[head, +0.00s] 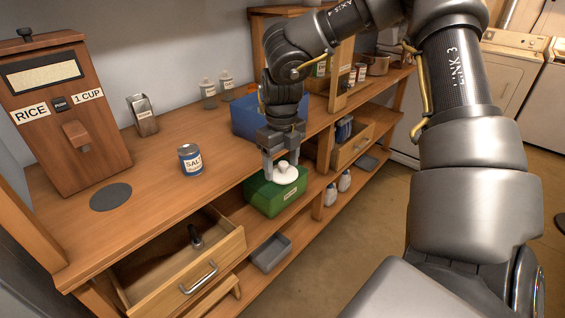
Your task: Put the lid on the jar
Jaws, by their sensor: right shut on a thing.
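My right gripper (283,165) points down and is shut on a white round lid (284,178) with a knob on top. It holds the lid out by the front edge of the counter, in front of the green box in the picture. My left gripper is not in view.
The wooden RICE dispenser (64,112) stands at the left, near a dark round mat (110,197). A blue bin (257,118) is behind my gripper. A drawer (183,265) stands open at the front. A green box (264,197) is below the counter. Bare counter surrounds the jar.

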